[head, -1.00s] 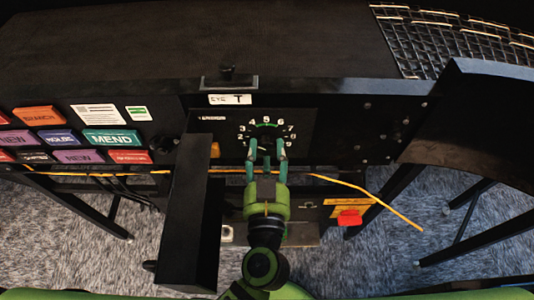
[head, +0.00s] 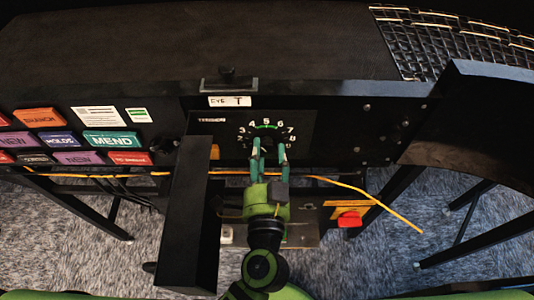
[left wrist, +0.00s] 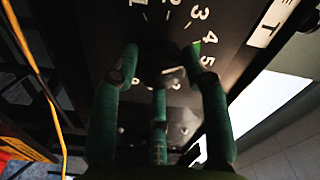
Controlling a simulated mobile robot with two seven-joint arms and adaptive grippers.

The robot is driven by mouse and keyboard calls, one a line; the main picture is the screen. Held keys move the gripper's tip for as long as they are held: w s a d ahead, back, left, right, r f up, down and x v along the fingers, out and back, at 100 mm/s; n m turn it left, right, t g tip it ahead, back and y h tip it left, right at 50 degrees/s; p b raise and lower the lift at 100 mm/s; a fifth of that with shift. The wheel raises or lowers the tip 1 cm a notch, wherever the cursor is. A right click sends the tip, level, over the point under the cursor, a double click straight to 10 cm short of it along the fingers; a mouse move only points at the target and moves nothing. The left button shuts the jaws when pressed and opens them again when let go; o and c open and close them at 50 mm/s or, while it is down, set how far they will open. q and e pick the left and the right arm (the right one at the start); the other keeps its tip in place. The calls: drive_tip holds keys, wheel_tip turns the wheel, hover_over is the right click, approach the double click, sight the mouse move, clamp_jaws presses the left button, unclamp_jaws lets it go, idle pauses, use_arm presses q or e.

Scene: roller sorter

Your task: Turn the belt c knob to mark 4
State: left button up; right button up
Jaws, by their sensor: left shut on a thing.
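The numbered dial (head: 266,126) is on the black panel, with white numerals and a green arc near its top. My left gripper (head: 269,143) reaches up to the dial from below. In the left wrist view its green fingers (left wrist: 163,75) are closed around the dark round knob (left wrist: 160,62) at the dial's centre. Numerals 1 to 5 show around the knob in that view, with a green patch (left wrist: 197,47) beside the 4. The knob's pointer is too dark and covered to read. My right gripper is not in view.
A black box-like post (head: 190,215) stands just left of my left arm. Coloured label blocks (head: 110,141) cover the panel's left part. A red button (head: 350,219) on a yellow plate sits lower right. A yellow cord (head: 340,182) runs below the dial.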

use_arm(q)
drive_tip(key=shift+a+f, duration=0.1)
drive_tip(key=shift+f, duration=0.3)
drive_tip(key=o, duration=1.1)
drive_tip(key=shift+o, duration=0.2)
drive_tip(key=shift+a+r, duration=0.1)
drive_tip(key=shift+r, duration=0.05)
drive_tip(key=s, duration=1.2)
